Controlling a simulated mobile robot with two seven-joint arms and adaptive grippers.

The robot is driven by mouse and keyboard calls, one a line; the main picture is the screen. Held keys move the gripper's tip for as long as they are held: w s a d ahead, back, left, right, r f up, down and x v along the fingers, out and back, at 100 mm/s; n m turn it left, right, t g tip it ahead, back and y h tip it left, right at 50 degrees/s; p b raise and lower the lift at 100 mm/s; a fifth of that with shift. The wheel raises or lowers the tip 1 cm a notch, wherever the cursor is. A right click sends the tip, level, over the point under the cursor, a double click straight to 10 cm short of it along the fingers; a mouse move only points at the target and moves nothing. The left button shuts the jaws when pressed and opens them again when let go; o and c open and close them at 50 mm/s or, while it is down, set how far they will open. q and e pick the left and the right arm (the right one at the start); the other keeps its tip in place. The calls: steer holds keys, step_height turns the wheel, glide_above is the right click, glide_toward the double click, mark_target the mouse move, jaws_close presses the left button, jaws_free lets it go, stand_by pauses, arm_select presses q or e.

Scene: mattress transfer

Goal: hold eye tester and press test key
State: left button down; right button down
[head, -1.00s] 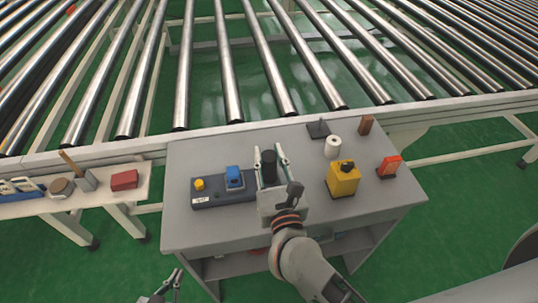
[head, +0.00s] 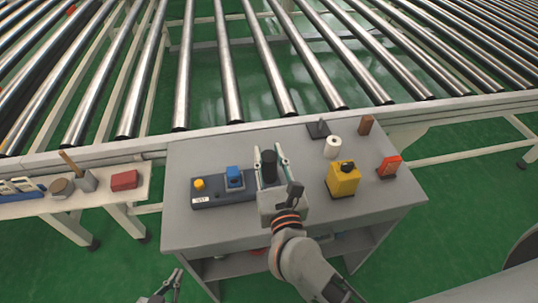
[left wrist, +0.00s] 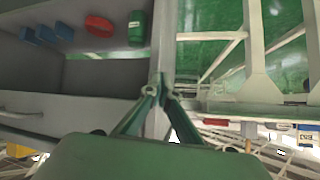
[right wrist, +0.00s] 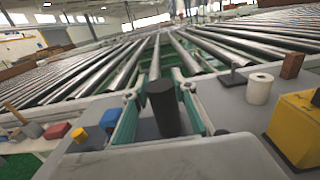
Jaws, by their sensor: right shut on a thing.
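The eye tester is a dark base (head: 222,197) on the grey table, with a yellow button (head: 199,184), a blue block (head: 235,179) and an upright black cylinder (head: 269,167) at its right end. My right gripper (head: 270,158) is shut on the black cylinder, one finger on each side; the right wrist view shows the cylinder (right wrist: 163,108) between the green fingers. The yellow button shows in the right wrist view (right wrist: 79,135). My left gripper (head: 172,284) is low in front of the table, away from the tester; its fingertips meet in the left wrist view (left wrist: 160,88).
A yellow box (head: 343,180), white roll (head: 332,148), red block (head: 389,166) and brown block (head: 366,125) stand on the table's right side. Roller conveyors (head: 235,80) run behind. A side bench (head: 95,200) holds several items. The table's front left is clear.

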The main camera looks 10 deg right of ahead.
arm_select(q)
steer(key=s+d+r+n+t+h, duration=0.1)
steer(key=d+r+n+t+h, duration=0.35)
steer(key=r, duration=0.65)
steer(key=s+d+r+n+t+h, duration=0.1)
steer(key=d+r+n+t+h, duration=0.15)
steer(key=d+r+n, duration=0.5)
steer(key=w+d+r+m+g, duration=0.2)
steer(key=w+r+m, duration=0.1)
steer(key=w+m, duration=0.1)
steer(key=w+d+r+m+g, duration=0.2)
steer(key=w+d+r+m, duration=0.1)
steer(key=w, duration=0.3)
steer(key=w+d+r+m+g, duration=0.2)
steer(key=w+r+m+g, duration=0.1)
steer(key=w+m, duration=0.2)
steer(key=shift+w+d+m, duration=0.15)
steer(key=shift+d+m, duration=0.15)
steer(key=shift+m, duration=0.2)
steer(key=w+a+r+m+g+y, duration=0.2)
steer(key=a+r+m+y, duration=0.3)
steer(key=a+m, duration=0.3)
steer(key=shift+w+a+r+y, duration=0.2)
steer(key=shift+w+a+y, duration=0.1)
steer(key=shift+a+y, duration=0.15)
